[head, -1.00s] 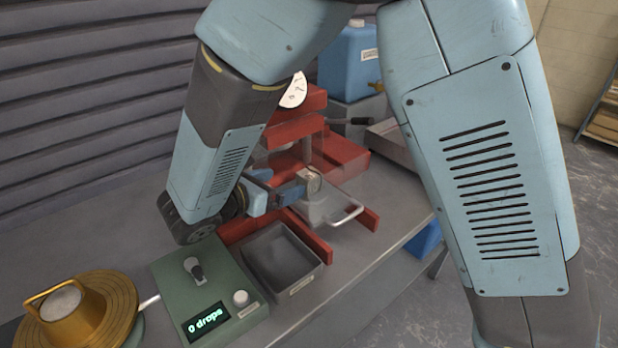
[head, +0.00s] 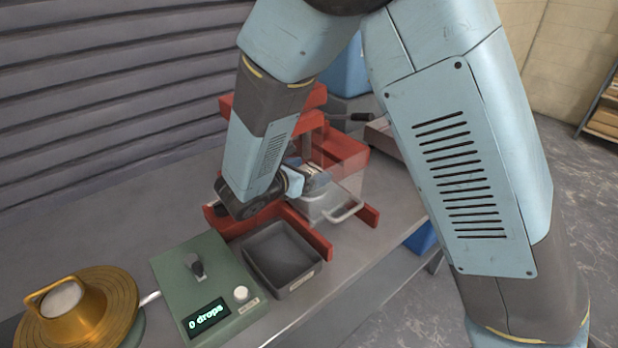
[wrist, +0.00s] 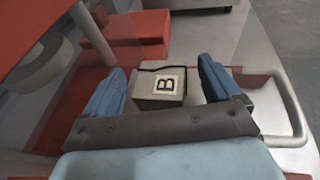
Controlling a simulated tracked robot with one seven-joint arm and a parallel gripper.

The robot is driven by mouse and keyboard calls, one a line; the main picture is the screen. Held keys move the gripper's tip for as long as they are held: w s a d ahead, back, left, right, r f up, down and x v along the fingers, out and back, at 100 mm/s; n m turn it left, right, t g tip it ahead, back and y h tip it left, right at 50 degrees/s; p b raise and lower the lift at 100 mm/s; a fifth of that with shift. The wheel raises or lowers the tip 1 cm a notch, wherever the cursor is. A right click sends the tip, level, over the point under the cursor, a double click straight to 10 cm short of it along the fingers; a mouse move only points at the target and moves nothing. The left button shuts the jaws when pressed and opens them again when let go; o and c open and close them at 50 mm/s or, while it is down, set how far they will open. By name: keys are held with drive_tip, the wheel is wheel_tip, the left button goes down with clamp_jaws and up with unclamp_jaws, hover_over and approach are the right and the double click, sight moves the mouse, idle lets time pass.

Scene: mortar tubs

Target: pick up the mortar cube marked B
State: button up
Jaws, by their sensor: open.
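The mortar cube marked B (wrist: 158,92) is a grey-beige block with a black B on a pale label. A thin dark wavy line runs near its far top edge. In the wrist view it lies between the two blue fingers of my open gripper (wrist: 162,68), with a visible gap on each side. In the head view my gripper (head: 313,177) is inside the red press frame (head: 325,247), above a grey metal block with a loop handle (head: 346,212). There the fingers and arm mostly hide the cube.
A dark open tray (head: 283,258) sits in front of the press. A green control box (head: 207,285) reading "0 drops" and a brass flow table (head: 75,305) are left. A transparent guard edges the press. A blue container (head: 343,70) stands behind.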

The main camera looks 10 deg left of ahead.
drive_tip(key=shift+w+d+f, duration=0.15)
drive_tip(key=shift+w+d, duration=0.05)
drive_tip(key=shift+w, duration=0.1)
drive_tip(key=shift+c, duration=0.5)
drive_tip(key=c, duration=1.3)
